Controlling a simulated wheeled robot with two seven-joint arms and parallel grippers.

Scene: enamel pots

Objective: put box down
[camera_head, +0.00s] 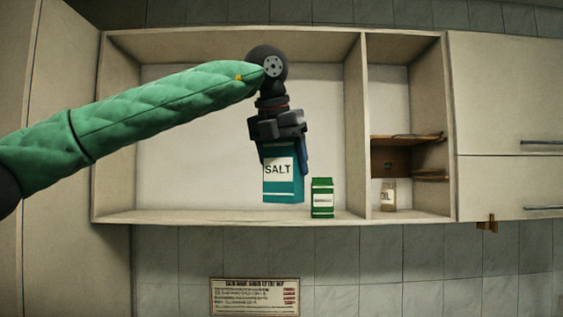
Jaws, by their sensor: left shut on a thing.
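A teal box labelled SALT (283,188) hangs upright in my left gripper (283,160). The gripper points down and is shut on the box's upper part, with its fingers at the box's sides. The box is in front of the open cabinet's wide left compartment. Its bottom appears a little above the shelf board's front edge (190,216); I cannot tell whether it touches the board. My right gripper is not in view.
A smaller green box (322,198) stands on the shelf close to the right of the salt box. An oil bottle (388,196) stands in the narrow right compartment, below a small wooden shelf (392,160). The wide compartment's left part is clear. A sign (254,297) is on the tiles below.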

